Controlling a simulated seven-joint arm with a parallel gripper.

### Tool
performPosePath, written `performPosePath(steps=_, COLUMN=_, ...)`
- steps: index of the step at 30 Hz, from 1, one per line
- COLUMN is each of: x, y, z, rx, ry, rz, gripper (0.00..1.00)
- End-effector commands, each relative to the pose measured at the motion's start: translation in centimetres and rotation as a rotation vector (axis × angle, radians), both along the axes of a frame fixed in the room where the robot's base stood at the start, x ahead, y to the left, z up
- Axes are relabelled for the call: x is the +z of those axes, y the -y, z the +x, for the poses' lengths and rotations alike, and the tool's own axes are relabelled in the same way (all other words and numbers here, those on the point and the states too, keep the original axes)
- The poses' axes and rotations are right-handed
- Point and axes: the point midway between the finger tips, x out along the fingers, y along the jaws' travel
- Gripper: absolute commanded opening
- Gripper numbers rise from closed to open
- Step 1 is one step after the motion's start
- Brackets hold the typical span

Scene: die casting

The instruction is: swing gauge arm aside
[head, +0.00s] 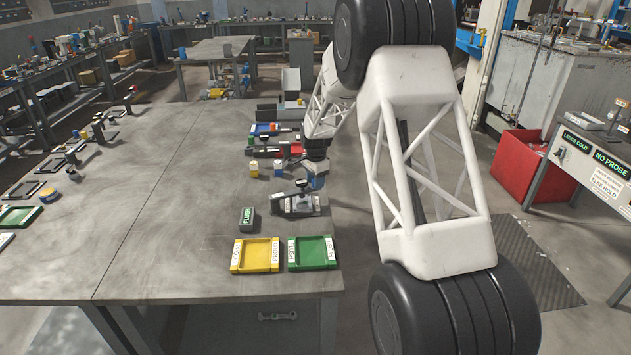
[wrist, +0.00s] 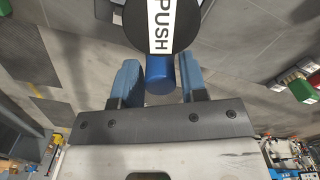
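The gauge fixture (head: 297,205), a grey block with a dark part on top, stands near the table's right edge in the head view. My gripper (head: 316,172) is low over its right end, pointing down. In the wrist view a blue cylindrical knob (wrist: 160,77) sticks out below a black disc (wrist: 187,18) with a white "PUSH" label. My gripper (wrist: 159,80) has its two blue fingers apart, one on each side of the knob, with thin gaps that show no clear contact. The gauge arm itself is hard to make out.
A yellow tray (head: 257,268) and a green tray (head: 329,265) lie in front of the fixture. A small dark "FLUSH" block (head: 248,228) is to its left. The table's middle is clear.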

Motion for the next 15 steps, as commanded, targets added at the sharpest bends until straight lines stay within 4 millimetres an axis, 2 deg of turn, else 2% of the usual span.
performPosePath(steps=1, x=0.0, y=0.0, z=0.0, rx=0.0, ry=0.0, rz=0.0, gripper=0.32)
performPosePath(steps=7, x=0.0, y=0.0, z=0.0, rx=0.0, ry=0.0, rz=0.0, gripper=0.01)
performPosePath(steps=15, x=-0.01, y=-0.03, z=0.07, rx=0.005, ry=0.0, rz=0.0, gripper=0.0)
